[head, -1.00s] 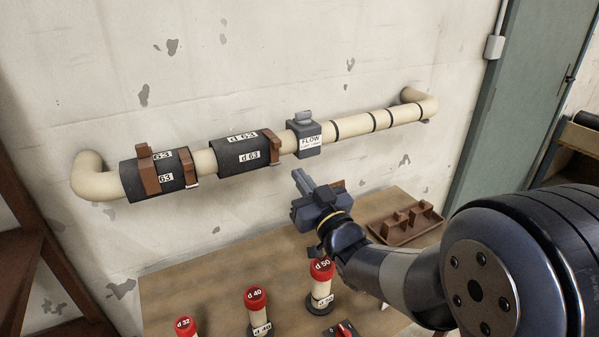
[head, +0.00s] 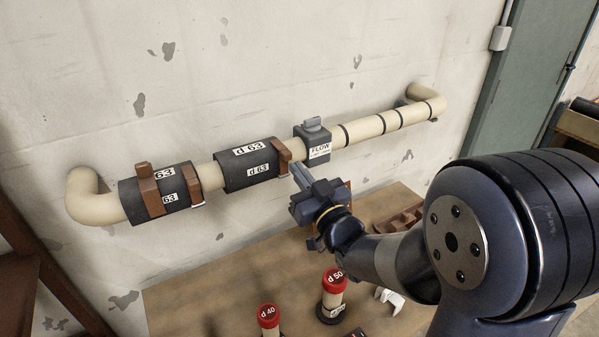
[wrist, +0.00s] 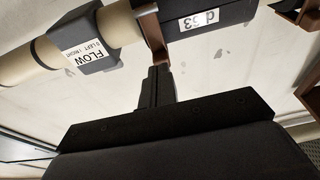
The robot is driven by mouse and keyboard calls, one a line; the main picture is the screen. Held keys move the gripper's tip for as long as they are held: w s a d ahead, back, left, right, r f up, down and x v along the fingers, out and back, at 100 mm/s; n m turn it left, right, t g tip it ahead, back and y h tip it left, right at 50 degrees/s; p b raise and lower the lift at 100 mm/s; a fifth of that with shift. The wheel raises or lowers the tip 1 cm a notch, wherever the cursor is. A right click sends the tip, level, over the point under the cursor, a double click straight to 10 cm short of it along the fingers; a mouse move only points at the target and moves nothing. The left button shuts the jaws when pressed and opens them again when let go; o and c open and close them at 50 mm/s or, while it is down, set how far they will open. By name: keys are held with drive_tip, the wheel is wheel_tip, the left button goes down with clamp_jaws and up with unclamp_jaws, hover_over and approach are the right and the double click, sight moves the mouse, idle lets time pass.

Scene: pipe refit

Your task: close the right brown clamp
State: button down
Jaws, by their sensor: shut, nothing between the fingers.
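The right brown clamp (head: 284,156) sits around the right end of the right dark sleeve (head: 237,177) marked d 63, on the cream pipe. In the wrist view the clamp (wrist: 150,32) appears as a brown band with its end just beyond my fingertips. My gripper (head: 294,168) is shut and empty, its tips at the clamp's lower front; it also shows in the wrist view (wrist: 157,72). I cannot tell whether the tips touch the clamp, or whether the clamp is fully closed.
The grey FLOW block (head: 315,145) sits on the pipe just right of the clamp. Two more brown clamps (head: 150,190) (head: 192,185) hold the left sleeve. Below, the wooden table (head: 215,285) carries red-capped pipe pieces (head: 333,292) and a brown tray (head: 400,217).

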drive_tip(key=shift+w+a+r+g+p, duration=0.15)
drive_tip(key=shift+r+g+p, duration=0.2)
drive_tip(key=shift+p, duration=0.2)
drive_tip(key=shift+w+a+r+g+p, duration=0.15)
drive_tip(key=shift+r+g+p, duration=0.15)
drive_tip(key=shift+p, duration=0.25)
drive_tip(key=shift+w+b, duration=0.3)
drive_tip(key=shift+b, duration=0.35)
drive_tip(key=shift+r+h, duration=0.2)
drive_tip(key=shift+h, duration=0.2)
